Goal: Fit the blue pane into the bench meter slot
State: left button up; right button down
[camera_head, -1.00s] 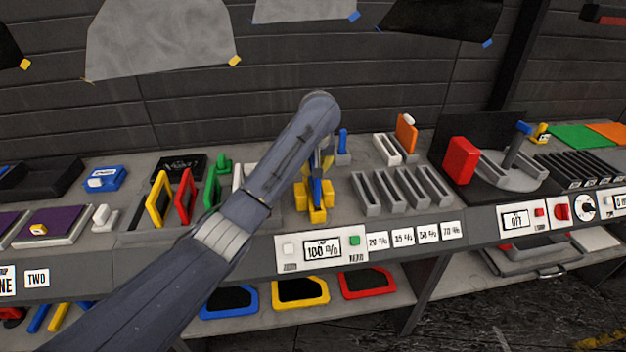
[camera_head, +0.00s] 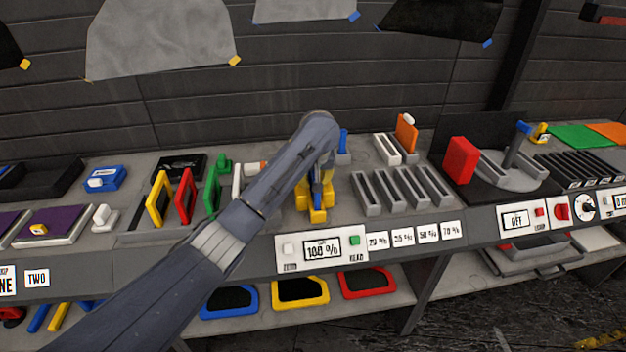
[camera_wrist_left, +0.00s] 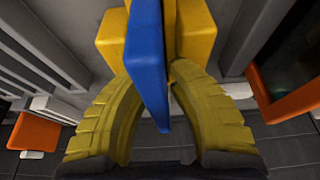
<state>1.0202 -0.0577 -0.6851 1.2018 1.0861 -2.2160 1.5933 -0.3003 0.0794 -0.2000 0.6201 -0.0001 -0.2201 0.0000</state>
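The blue pane (camera_wrist_left: 150,60) runs between two yellow blocks of the bench meter (camera_wrist_left: 195,35) in the left wrist view. My left gripper (camera_wrist_left: 155,80) has yellow ribbed fingers on both sides of the pane, their tips closed in on it. In the head view, the left gripper (camera_head: 322,180) is above the yellow bench meter (camera_head: 318,215), partly hidden behind my arm. The blue pane (camera_head: 317,197) shows as a narrow upright strip at the meter. Its lower edge and the slot's bottom are hidden. My right gripper is not in view.
The meter panel (camera_head: 322,249) reads 100 %. Grey slotted racks (camera_head: 400,190) stand right of the meter. Yellow, red and green frames (camera_head: 186,195) stand left of it. An orange pane (camera_head: 406,133) stands behind the racks. A red block (camera_head: 460,158) is farther right.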

pick_arm(q)
jog(key=shift+o, duration=1.1)
jog(key=shift+r, duration=0.1)
jog(key=v, duration=0.9)
jog(key=shift+s+d+r, duration=0.1)
jog(key=shift+s+r, duration=0.05)
jog(key=shift+r, duration=0.85)
jog(key=shift+s+d+r, duration=0.1)
jog(key=shift+r, duration=0.2)
jog(key=shift+s+r, duration=0.1)
jog(key=shift+s, duration=0.05)
jog(key=shift+s, duration=0.15)
